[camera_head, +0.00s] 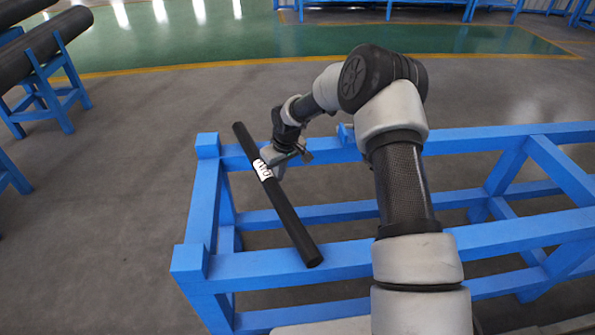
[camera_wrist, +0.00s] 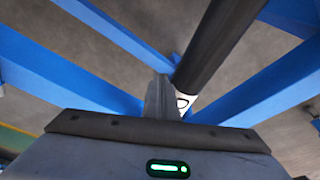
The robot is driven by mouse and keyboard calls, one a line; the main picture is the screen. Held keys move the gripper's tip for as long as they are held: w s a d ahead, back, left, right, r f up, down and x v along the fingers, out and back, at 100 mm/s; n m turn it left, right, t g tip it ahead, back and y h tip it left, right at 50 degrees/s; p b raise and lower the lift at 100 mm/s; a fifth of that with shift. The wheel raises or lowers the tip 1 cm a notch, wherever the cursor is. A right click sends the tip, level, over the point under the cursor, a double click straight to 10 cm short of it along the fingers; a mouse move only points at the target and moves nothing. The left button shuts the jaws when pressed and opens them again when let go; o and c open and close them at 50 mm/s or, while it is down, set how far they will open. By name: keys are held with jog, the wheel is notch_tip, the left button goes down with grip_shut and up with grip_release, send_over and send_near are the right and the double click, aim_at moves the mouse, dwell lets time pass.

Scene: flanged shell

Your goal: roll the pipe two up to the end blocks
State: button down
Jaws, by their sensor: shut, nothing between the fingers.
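The pipe (camera_head: 288,216) is black with a white label near its middle. It lies across the two long rails of a blue rack, slanted, with its upper end past the far rail and its lower end on the near rail. The end blocks stand at the rack's left end, one far (camera_head: 208,145) and one near (camera_head: 189,262). A gap shows between the pipe and both blocks. My gripper (camera_head: 272,164) is shut and empty, beside the label on the pipe's right side. In the wrist view the pipe (camera_wrist: 220,42) runs close by the fingers (camera_wrist: 160,97); contact is unclear.
The rack's long near rail (camera_head: 500,240) and far rail (camera_head: 480,138) extend right, with open space between them. Other blue stands with large dark pipes (camera_head: 45,45) are at the upper left.

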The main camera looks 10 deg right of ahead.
jog(key=a+b, duration=0.2)
jog(key=a, duration=1.2)
jog(key=shift+a+r, duration=0.15)
jog(key=shift+a, duration=0.1)
dwell(0.9)
jog(key=d+r+p, duration=0.3)
jog(key=r+p, duration=0.2)
jog(key=r, duration=0.3)
jog(key=shift+r, duration=0.35)
dwell(0.3)
jog(key=shift+d, duration=0.1)
